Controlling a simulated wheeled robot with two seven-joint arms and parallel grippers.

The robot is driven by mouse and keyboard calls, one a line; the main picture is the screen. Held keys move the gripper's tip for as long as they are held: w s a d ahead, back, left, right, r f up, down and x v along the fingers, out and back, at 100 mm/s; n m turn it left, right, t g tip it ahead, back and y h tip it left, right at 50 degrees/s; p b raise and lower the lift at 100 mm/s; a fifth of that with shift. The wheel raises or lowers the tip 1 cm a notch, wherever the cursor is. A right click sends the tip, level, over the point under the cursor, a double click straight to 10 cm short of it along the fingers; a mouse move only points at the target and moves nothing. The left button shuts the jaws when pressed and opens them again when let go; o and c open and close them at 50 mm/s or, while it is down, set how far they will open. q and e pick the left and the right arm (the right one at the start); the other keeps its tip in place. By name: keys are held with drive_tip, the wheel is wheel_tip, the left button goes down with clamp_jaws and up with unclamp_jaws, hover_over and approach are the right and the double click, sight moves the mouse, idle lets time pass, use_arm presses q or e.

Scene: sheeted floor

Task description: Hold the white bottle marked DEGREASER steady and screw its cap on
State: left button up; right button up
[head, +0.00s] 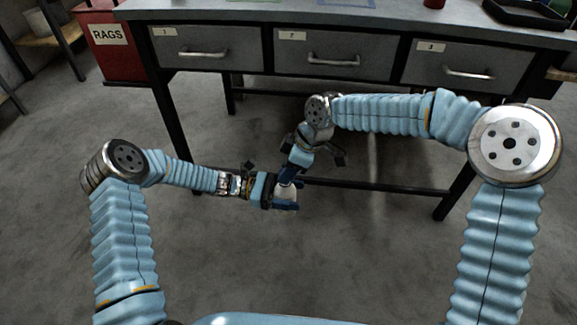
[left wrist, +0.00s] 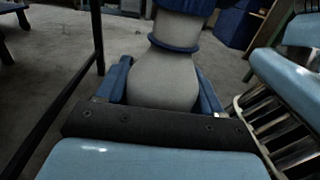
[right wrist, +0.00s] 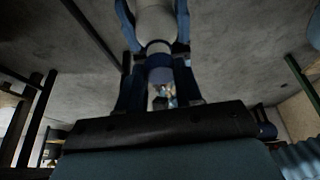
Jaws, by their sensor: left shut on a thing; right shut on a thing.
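The white bottle (head: 286,193) is held off the floor in front of the workbench. It shows in the left wrist view (left wrist: 165,80) with a blue ring round its neck; no label can be read. My left gripper (head: 288,202) is shut on its body, with a finger on each side. A blue cap (right wrist: 159,68) is at the neck end of the bottle. My right gripper (right wrist: 159,88) is shut on the cap, coming from above. The cap meets or nearly meets the white neck; I cannot tell whether it sits on the thread.
A grey workbench (head: 390,22) with three drawers stands behind the grippers; its low crossbar (head: 385,186) runs close behind them. A red RAGS bin (head: 112,50) is at the back left. The floor (head: 220,265) below and in front is clear.

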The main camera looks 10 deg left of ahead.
drive_tip(key=shift+f, duration=0.5)
idle(0.4)
